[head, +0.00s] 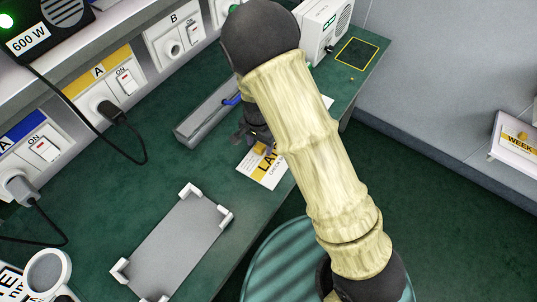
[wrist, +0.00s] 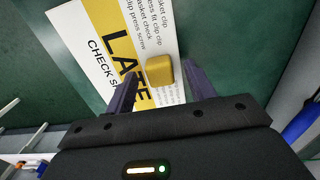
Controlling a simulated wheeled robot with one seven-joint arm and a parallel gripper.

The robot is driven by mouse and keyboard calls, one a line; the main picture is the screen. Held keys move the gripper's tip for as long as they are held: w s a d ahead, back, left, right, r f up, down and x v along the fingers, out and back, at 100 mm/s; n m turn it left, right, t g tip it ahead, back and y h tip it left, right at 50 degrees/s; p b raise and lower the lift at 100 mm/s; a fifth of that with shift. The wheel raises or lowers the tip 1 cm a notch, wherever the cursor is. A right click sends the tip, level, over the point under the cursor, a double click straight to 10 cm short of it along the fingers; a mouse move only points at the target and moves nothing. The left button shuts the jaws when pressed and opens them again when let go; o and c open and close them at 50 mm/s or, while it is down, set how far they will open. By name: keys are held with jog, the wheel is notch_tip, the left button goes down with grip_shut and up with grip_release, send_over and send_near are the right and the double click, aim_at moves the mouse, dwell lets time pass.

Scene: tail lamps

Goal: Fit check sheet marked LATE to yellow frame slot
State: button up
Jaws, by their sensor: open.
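The check sheet marked LATE (head: 262,172) lies on the green bench near its front edge, partly hidden by my arm in the head view. It is white with a yellow band and also shows in the wrist view (wrist: 105,38). A yellow block-like knob (wrist: 160,70) stands on the sheet. My gripper (wrist: 160,82) is open, with one finger on each side of the knob close to the sheet; finger contact cannot be told. In the head view my gripper (head: 258,138) is partly hidden by my arm. A yellow-outlined rectangle (head: 357,53) lies empty at the bench's far end.
A grey plate with white corner pieces (head: 178,245) lies on the bench at the front left. A long grey tray (head: 207,113) lies behind my gripper. Switch panels (head: 112,88) with plugged cables line the back. A white box (head: 322,30) stands near the yellow outline.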

jog(key=shift+c, duration=0.4)
jog(key=c, duration=1)
jog(key=shift+r, duration=0.1)
notch_tip(320, 180, up, 10)
jog(key=shift+p, duration=0.35)
